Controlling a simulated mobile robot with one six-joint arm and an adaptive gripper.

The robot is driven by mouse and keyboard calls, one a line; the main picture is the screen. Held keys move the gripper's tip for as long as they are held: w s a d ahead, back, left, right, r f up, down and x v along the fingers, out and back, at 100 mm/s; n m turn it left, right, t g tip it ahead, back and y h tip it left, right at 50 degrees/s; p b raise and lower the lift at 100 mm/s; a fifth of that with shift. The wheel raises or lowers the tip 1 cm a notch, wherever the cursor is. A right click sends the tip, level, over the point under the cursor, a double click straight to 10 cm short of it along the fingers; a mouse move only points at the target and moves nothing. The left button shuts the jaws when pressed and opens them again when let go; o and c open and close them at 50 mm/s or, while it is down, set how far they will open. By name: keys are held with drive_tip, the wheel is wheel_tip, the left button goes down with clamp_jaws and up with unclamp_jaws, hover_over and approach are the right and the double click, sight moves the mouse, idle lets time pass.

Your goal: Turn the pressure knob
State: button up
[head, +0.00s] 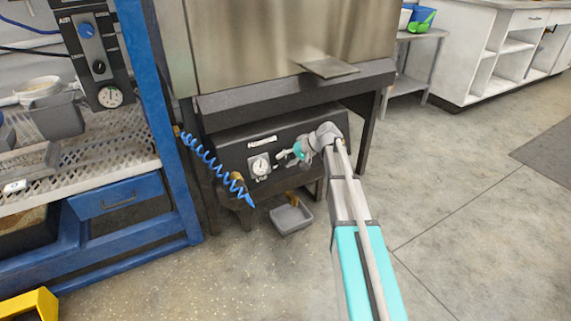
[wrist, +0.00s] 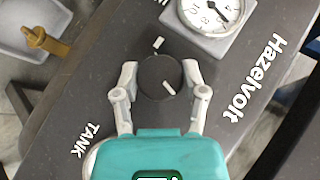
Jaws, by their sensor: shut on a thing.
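The pressure knob (wrist: 160,77) is a round black knob with a white mark, on the dark sloping panel (wrist: 75,115) of the hopper. My gripper (wrist: 160,82) has one finger on each side of the knob and is shut on it. In the head view my gripper (head: 286,156) reaches the panel from the right, just beside the gauge, and the knob is too small to make out there. A white round pressure gauge (wrist: 211,10) sits right next to the knob; it also shows in the head view (head: 259,165).
A coiled blue hose (head: 212,165) hangs left of the panel. A grey bin (head: 291,216) lies on the floor below. A blue-framed shelf (head: 160,115) stands at left, with a yellow object (head: 32,303) at its foot.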

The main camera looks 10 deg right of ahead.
idle(0.3)
drive_tip(key=o, duration=1.1)
drive_tip(key=shift+o, duration=0.2)
